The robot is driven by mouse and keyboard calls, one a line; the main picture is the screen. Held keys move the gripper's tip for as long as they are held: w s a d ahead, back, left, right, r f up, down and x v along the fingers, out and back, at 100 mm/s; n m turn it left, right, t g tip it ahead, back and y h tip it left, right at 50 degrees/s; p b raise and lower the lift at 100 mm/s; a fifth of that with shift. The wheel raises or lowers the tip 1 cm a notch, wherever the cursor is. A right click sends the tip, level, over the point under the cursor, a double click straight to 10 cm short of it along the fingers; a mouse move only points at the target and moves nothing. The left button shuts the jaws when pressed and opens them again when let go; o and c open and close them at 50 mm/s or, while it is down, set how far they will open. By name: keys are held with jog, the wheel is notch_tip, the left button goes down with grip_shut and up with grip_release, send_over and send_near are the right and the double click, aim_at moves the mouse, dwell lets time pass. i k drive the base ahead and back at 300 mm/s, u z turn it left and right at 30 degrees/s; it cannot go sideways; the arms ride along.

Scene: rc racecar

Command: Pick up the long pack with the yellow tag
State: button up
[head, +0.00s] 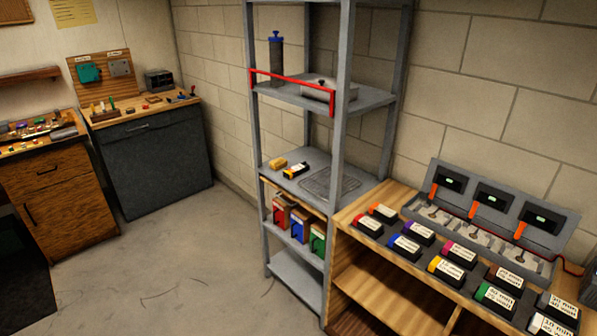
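Several dark packs with coloured ends and white labels lie in rows on the wooden bench at the right in the head view. One of them has a yellow end (446,269), with a blue-ended pack (404,246) to its left and a green-ended pack (495,298) to its right. I cannot tell from here which is the longest pack. My gripper is not in view.
A charger station with three screens (491,200) stands behind the packs. The grey rack (345,120) has a red rail (290,82) and red, blue and green boxes low down. A dark cabinet (155,160) and wooden drawers (62,190) stand left. The floor (195,260) between is clear.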

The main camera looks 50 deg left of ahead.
aim_at(297, 169)
jog(key=u, duration=1.8)
jog(key=i, duration=1.95)
